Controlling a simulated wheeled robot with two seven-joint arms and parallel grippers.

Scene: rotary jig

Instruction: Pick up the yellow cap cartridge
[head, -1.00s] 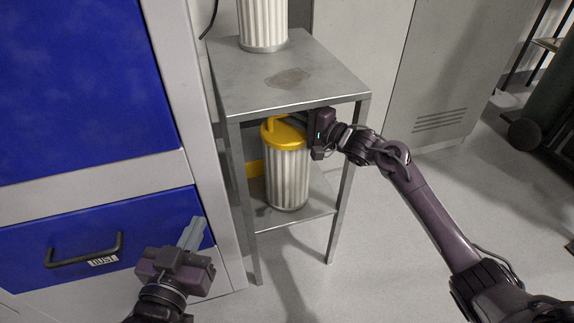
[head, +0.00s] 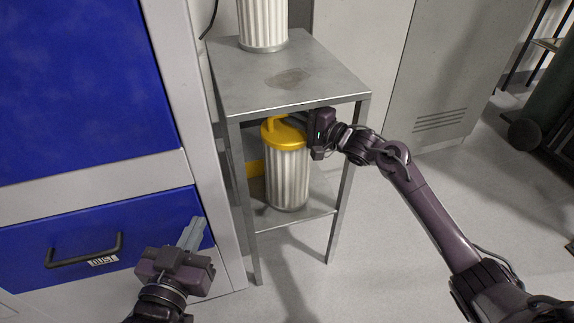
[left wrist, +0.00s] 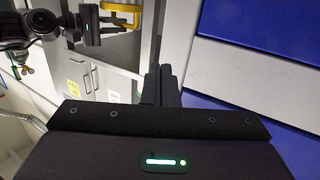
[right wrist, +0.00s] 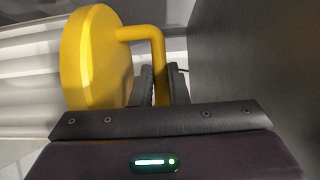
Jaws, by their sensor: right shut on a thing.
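The yellow cap cartridge, with a pale pleated body (head: 288,182) and a yellow cap (head: 283,133), is upright at the lower shelf of a metal stand. In the right wrist view its cap (right wrist: 92,60) has a bent yellow handle (right wrist: 158,62). My right gripper (head: 306,122) reaches in from the right beneath the top shelf. Its fingers (right wrist: 160,88) are shut on the handle, one on each side. My left gripper (head: 192,233) is away from the cartridge, in front of the blue drawer. Its fingers (left wrist: 160,85) are together and empty.
The metal stand's top shelf (head: 325,82) is close above the cap, with legs around the cartridge. Another pleated cartridge (head: 262,25) stands on top. A blue drawer (head: 60,245) with a black handle is at left.

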